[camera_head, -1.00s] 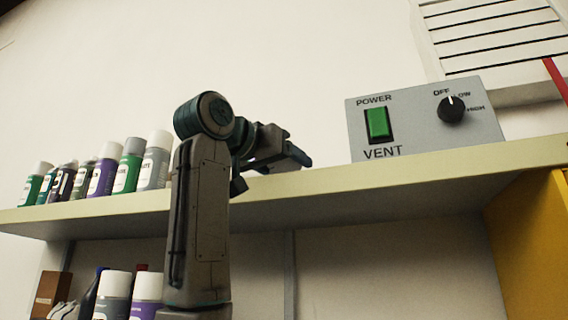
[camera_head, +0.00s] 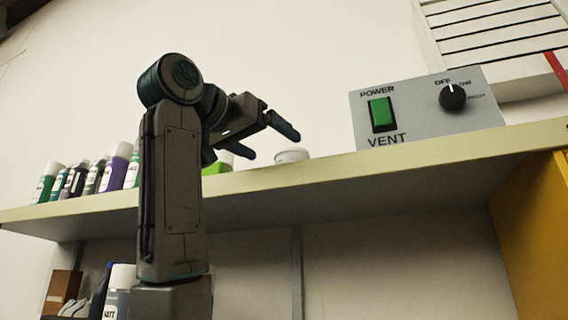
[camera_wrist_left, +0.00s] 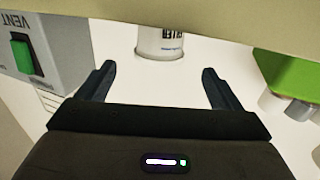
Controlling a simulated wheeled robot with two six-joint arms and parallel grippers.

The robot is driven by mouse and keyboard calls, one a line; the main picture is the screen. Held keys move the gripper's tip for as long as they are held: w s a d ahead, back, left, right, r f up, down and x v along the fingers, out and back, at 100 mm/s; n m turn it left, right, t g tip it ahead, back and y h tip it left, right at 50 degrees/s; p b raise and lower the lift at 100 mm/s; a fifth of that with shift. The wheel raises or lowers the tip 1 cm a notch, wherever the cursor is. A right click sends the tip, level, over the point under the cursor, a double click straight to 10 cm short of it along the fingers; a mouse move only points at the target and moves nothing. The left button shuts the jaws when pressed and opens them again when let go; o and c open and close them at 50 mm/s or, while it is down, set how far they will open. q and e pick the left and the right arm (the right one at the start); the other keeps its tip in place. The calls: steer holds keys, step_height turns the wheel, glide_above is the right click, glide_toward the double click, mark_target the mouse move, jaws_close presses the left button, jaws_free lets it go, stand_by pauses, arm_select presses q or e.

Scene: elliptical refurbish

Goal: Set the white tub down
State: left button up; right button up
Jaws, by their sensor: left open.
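The white tub (camera_head: 291,157) stands on the upper shelf, between my left gripper and the vent box. The shelf's front edge hides its lower part. My left gripper (camera_head: 265,141) is open and empty, apart from the tub, up and to its left in the head view. In the left wrist view, the tub (camera_wrist_left: 160,42) with dark lettering shows upside down, beyond the gap between the open fingertips (camera_wrist_left: 158,70). My right gripper is in neither view.
The grey vent box (camera_head: 425,112) with a green switch stands on the shelf (camera_head: 400,165) to the right. A green object (camera_head: 216,168) sits left of the tub, partly behind my arm. Several capped bottles (camera_head: 90,178) line the shelf's left end.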

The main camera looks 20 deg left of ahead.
arm_select(q)
steer(key=shift+b+v, duration=0.5)
steer(key=shift+v, duration=1.7)
